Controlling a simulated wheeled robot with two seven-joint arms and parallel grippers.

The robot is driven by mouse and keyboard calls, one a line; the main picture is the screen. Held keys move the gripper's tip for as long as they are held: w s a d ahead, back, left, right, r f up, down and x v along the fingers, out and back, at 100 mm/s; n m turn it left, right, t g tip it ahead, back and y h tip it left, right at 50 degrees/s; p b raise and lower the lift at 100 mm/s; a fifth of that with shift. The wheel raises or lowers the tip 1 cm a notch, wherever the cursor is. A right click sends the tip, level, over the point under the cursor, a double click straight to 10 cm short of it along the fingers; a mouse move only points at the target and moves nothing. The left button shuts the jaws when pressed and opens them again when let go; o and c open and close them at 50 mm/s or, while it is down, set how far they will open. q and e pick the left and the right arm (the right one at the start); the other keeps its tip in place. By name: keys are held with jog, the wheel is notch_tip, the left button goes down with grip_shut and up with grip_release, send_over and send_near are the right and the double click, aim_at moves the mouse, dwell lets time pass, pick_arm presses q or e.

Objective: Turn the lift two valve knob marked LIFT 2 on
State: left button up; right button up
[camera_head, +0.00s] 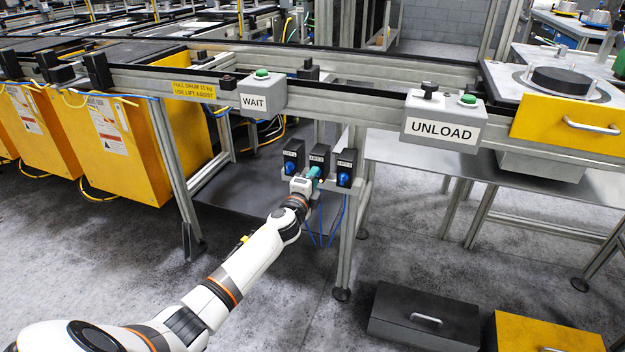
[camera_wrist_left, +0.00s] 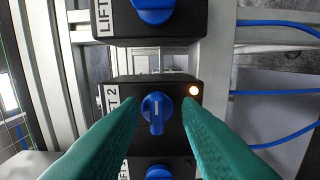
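The LIFT 2 valve box (camera_wrist_left: 150,88) is black with a white label (camera_wrist_left: 112,97), in the middle of the left wrist view. Its round blue knob (camera_wrist_left: 156,113) has a grip bar pointing down in that picture. A small lamp (camera_wrist_left: 194,90) on the box glows warm white. My left gripper (camera_wrist_left: 158,128) is open, with teal fingers on either side of the knob and visible gaps to it. In the head view, my left gripper (camera_head: 314,175) is in front of the middle valve box (camera_head: 319,158) and hides most of its knob. My right gripper is not in view.
Similar valve boxes stand close on both sides, left (camera_head: 293,153) and right (camera_head: 345,165), with blue knobs. Blue hoses (camera_head: 336,222) hang below. A conveyor with WAIT (camera_head: 263,94) and UNLOAD (camera_head: 443,124) button boxes runs above. A frame leg (camera_head: 348,235) stands to the right.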

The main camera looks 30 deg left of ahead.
pick_arm(q)
jog(key=shift+s, duration=0.1)
